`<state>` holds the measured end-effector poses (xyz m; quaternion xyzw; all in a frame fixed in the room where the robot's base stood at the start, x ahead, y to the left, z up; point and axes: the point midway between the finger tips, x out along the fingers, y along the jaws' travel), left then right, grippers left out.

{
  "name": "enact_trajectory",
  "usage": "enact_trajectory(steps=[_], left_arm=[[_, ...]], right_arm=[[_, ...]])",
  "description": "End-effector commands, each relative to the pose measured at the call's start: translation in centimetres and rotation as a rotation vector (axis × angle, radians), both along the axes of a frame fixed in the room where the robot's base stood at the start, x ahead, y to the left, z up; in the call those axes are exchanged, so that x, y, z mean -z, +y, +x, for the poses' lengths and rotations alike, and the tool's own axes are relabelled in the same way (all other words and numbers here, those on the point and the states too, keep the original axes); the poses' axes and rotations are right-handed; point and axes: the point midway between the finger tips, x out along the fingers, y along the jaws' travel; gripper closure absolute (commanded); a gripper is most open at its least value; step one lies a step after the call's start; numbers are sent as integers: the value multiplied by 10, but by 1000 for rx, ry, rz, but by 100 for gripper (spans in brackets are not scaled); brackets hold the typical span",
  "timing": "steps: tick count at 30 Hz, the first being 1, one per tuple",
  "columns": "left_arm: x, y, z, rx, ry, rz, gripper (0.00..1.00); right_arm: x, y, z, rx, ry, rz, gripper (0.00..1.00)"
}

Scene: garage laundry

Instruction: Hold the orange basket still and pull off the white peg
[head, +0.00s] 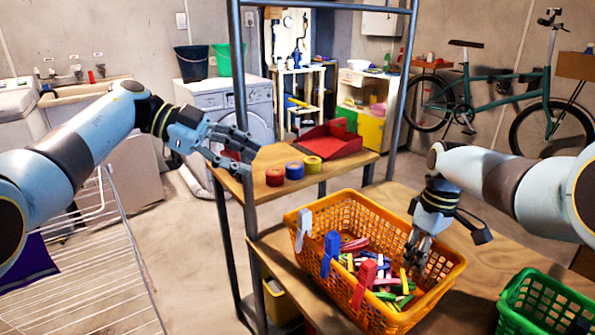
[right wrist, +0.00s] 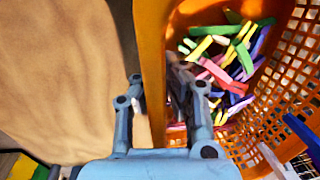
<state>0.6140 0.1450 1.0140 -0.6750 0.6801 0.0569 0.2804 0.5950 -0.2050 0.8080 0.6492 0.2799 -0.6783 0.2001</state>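The orange basket (head: 450,285) stands on the wooden bench, full of loose coloured pegs. The white peg (head: 304,228) is clipped upright on its rim at the left corner. A blue peg (head: 330,253) and a red peg (head: 364,283) stand along the same rim. My left gripper (head: 245,160) is open and empty, up and left of the white peg, apart from it. My right gripper (head: 416,258) is at the basket's back right side. In the right wrist view its fingers (right wrist: 160,88) straddle the basket wall (right wrist: 152,45); firm contact is unclear.
A green basket (head: 545,305) is at right; a drying rack (head: 95,270) is at left.

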Motion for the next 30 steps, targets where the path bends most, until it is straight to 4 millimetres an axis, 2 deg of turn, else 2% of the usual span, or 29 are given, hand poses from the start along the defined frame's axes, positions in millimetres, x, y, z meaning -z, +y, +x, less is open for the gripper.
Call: enact_trajectory(steps=[1, 4, 6, 9, 12, 16, 20, 23, 27, 30], left_arm=[[-11, 17, 5, -13, -113, -57, 62], [-52, 47, 26, -94, -416, -189, 62], [-87, 64, 53, -221, -604, -250, 62], [-129, 90, 93, -442, -782, -291, 62], [-161, 120, 124, -682, -886, -317, 62], [-178, 159, 152, -1004, -912, -337, 62], [-171, 200, 167, -1318, -838, -319, 62], [-148, 227, 171, -1538, -720, -271, 62], [-97, 249, 162, -1787, -473, -154, 62], [-51, 250, 147, -1906, -248, -39, 62]], right_arm=[[0, 0, 0, 0, -1, 0, 100], [0, 0, 0, 0, -1, -1, 100], [0, 0, 0, 0, 0, 0, 100], [0, 0, 0, 0, 0, 0, 100], [0, 0, 0, 0, 0, 0, 100], [0, 0, 0, 0, 0, 0, 100], [0, 0, 0, 0, 0, 0, 100], [0, 0, 0, 0, 0, 0, 100], [0, 0, 0, 0, 0, 0, 100], [0, 0, 0, 0, 0, 0, 100]])
